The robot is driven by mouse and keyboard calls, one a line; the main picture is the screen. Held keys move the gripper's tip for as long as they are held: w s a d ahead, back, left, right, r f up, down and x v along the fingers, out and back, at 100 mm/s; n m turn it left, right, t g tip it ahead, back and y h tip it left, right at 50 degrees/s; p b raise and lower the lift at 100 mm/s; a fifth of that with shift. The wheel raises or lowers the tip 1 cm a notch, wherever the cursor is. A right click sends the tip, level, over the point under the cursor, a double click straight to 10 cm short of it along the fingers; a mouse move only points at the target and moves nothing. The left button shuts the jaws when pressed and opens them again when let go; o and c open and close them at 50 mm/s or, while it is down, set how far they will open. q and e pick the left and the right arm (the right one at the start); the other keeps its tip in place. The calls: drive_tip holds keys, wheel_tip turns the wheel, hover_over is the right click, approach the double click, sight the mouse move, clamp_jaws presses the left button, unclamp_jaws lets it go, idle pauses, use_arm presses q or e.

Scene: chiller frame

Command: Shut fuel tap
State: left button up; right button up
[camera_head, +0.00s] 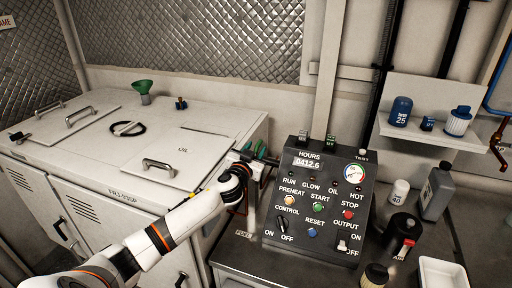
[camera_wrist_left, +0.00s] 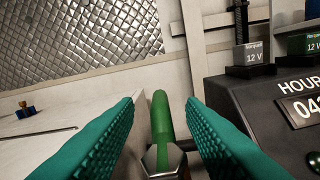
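The fuel tap shows in the left wrist view as a green lever handle (camera_wrist_left: 162,118) with a metal hex nut (camera_wrist_left: 166,160) at its near end. The lever points away from the camera. My left gripper (camera_wrist_left: 163,105) is open, with one teal finger on each side of the lever and gaps between. In the head view my left gripper (camera_head: 262,153) is between the white cabinet and the control panel, above a label reading FUEL (camera_head: 244,234). There the arm and gripper largely hide the tap. My right gripper is not in view.
The dark control panel (camera_head: 318,205) stands close to the right of my left gripper. The white cabinet (camera_head: 100,145) with handles and a green funnel (camera_head: 142,88) lies to the left. Bottles, a black can (camera_head: 403,232) and a white tray (camera_head: 440,272) crowd the right bench.

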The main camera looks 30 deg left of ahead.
use_arm(q)
drive_tip(key=shift+w+a, duration=0.1)
drive_tip(key=shift+w, duration=0.4)
